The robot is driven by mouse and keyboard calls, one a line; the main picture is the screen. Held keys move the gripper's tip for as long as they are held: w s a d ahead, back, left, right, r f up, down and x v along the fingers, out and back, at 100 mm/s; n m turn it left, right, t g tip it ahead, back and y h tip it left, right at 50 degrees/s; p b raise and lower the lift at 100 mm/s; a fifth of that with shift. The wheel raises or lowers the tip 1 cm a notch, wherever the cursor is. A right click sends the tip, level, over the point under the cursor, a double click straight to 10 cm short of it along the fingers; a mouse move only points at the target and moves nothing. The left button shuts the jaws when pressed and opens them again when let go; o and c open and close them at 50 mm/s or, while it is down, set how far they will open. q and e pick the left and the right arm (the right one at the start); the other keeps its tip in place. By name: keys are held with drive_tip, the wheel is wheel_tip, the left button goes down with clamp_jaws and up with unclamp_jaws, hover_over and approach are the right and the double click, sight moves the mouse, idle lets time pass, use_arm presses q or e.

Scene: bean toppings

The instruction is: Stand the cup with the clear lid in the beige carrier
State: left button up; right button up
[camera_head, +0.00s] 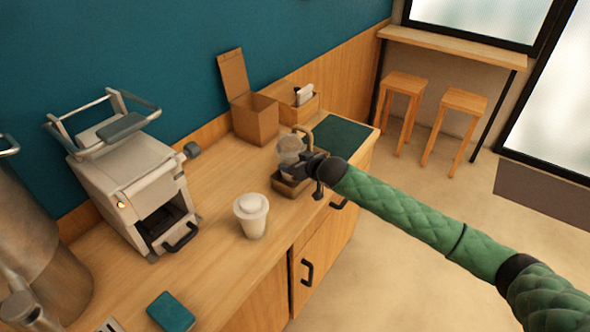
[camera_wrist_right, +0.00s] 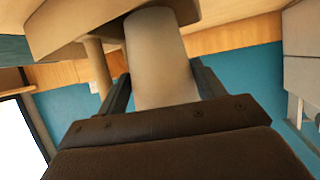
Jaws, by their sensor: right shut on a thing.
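The cup with the clear lid (camera_head: 290,149) is held near the far end of the counter; its domed lid shows in the head view. My right gripper (camera_head: 308,168) is shut on it. In the wrist view the pale cup body (camera_wrist_right: 158,65) sits between the two fingers of my right gripper (camera_wrist_right: 160,92). The beige carrier (camera_head: 290,189), with an upright handle, is just below the gripper; it also shows in the wrist view (camera_wrist_right: 65,22). The cup's base overlaps the carrier in view; whether it is inside a compartment I cannot tell. My left gripper is out of view.
A white-lidded cup (camera_head: 252,217) stands on the counter, left of the carrier. An open cardboard box (camera_head: 256,121) and a wooden caddy (camera_head: 300,107) stand behind. A dark green mat (camera_head: 342,138) lies beyond. A toaster-like machine (camera_head: 135,185) stands left.

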sight(286, 177)
wheel_tip(286, 177, down, 4)
drive_tip(key=shift+r+p, duration=0.25)
drive_tip(key=shift+p, duration=0.4)
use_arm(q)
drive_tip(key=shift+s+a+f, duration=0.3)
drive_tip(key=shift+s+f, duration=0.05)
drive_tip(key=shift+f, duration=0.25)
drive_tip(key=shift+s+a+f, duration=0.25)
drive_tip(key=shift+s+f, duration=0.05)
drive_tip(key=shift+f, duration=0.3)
use_arm(e)
drive_tip(key=shift+f, duration=0.15)
drive_tip(key=shift+f, duration=0.15)
drive_tip(key=o, duration=0.5)
